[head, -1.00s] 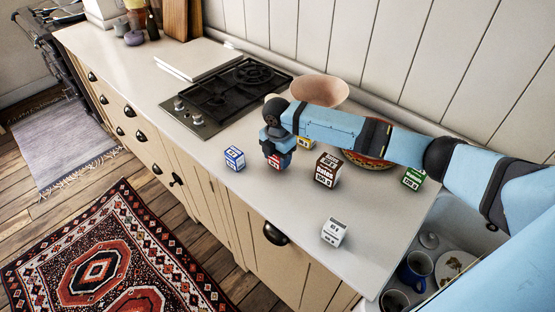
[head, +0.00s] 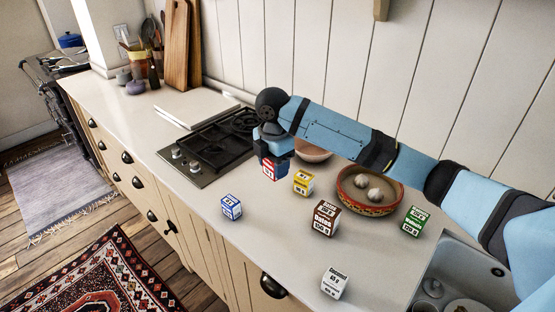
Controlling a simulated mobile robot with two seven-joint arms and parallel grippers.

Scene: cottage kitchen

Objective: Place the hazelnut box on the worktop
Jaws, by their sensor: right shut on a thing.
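My right gripper (head: 271,155) is shut on a small red-and-white box (head: 269,172), held upright below the fingers. Its label is too small to read, so I cannot tell for sure that it is the hazelnut box. The gripper covers the box's top. The held box is over the pale worktop (head: 262,232), left of a yellow box (head: 303,182) and near the hob's right end. I cannot tell whether its underside is raised or touching. My left gripper is out of view.
A blue-and-white box (head: 231,207), a brown dates box (head: 326,219), a white coconut box (head: 334,284) and a green box (head: 415,220) stand around. A patterned bowl (head: 369,207) with pale bulbs and a plain bowl (head: 314,151) stand behind. The hob (head: 213,146) is left; the sink (head: 470,272) right.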

